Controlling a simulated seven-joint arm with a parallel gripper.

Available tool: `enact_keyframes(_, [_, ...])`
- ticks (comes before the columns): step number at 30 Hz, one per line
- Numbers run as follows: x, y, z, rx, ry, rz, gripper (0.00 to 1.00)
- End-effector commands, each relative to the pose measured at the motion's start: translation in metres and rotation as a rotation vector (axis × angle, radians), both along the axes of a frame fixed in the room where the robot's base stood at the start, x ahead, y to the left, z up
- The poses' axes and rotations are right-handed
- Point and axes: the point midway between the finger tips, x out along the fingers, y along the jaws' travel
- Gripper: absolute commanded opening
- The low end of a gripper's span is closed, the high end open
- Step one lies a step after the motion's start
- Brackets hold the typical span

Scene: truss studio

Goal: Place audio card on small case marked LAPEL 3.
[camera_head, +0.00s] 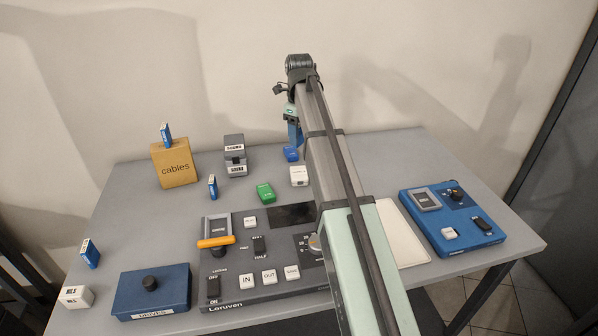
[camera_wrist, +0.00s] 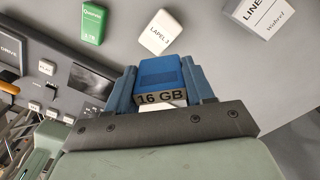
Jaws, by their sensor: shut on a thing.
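My gripper (camera_wrist: 163,90) is shut on a blue card marked 16 GB (camera_wrist: 165,72), which I take as the audio card. In the head view a blue piece (camera_head: 291,154) shows below the fingers of my gripper (camera_head: 294,140) and looks like the same card. The small white case marked LAPEL 3 (camera_wrist: 157,33) lies beyond the card in the wrist view, apart from it in the picture. In the head view the white case (camera_head: 299,176) lies on the table, a little nearer and just left of my arm. The card's height above the table is unclear.
A green block (camera_head: 265,192) is beside the white case. A dark mixer (camera_head: 255,284) fills the front. A grey case (camera_head: 235,143) and a cables box (camera_head: 174,165) stand at back left. A blue device (camera_head: 452,226) is at right.

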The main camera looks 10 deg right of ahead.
Motion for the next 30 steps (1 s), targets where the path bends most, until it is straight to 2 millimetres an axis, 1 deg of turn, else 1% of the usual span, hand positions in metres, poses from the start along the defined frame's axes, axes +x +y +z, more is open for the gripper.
enact_keyframes(5, [-0.001, 0.000, -0.018, 0.000, 0.001, 0.000, 0.23])
enact_keyframes(13, [-0.001, 0.000, -0.059, 0.000, 0.001, 0.000, 0.23])
enact_keyframes(20, [0.000, 0.000, -0.074, -0.001, 0.001, 0.000, 0.23])
enact_keyframes(27, [-0.001, 0.000, -0.101, 0.000, 0.001, 0.000, 0.23])
enact_keyframes(30, [0.000, 0.000, -0.104, 0.000, -0.001, 0.000, 0.23])
